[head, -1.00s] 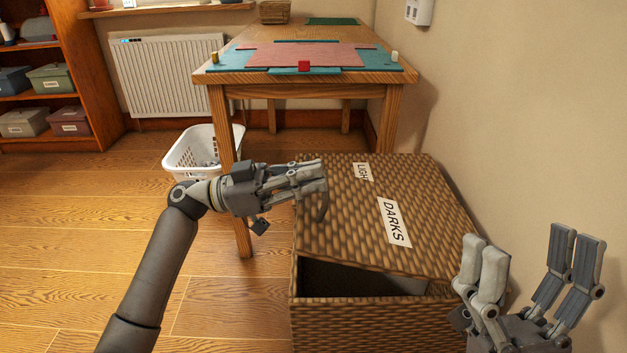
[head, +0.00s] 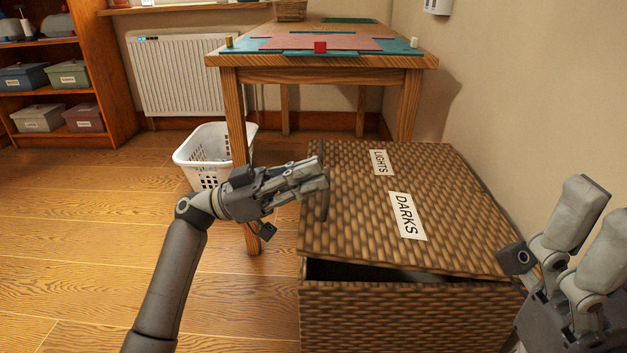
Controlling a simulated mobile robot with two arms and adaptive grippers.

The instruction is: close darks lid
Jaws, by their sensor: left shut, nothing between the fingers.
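The wicker hamper (head: 410,315) stands in the lower middle of the head view. Its DARKS lid (head: 350,220), with a white DARKS label (head: 407,215), is tilted slightly up at the front, with a narrow dark gap above the front wall. The LIGHTS lid (head: 345,155) behind it lies flat. My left gripper (head: 318,180) is shut and empty at the left edge of the lids; I cannot tell whether it touches them. My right gripper (head: 592,232) is at the right, by the hamper's front right corner, partly cut off by the frame.
A wooden table (head: 330,75) with a teal and pink cloth stands behind the hamper. A white laundry basket (head: 205,150) sits on the floor left of the table leg. The wall is close on the right. The wooden floor (head: 80,250) at left is clear.

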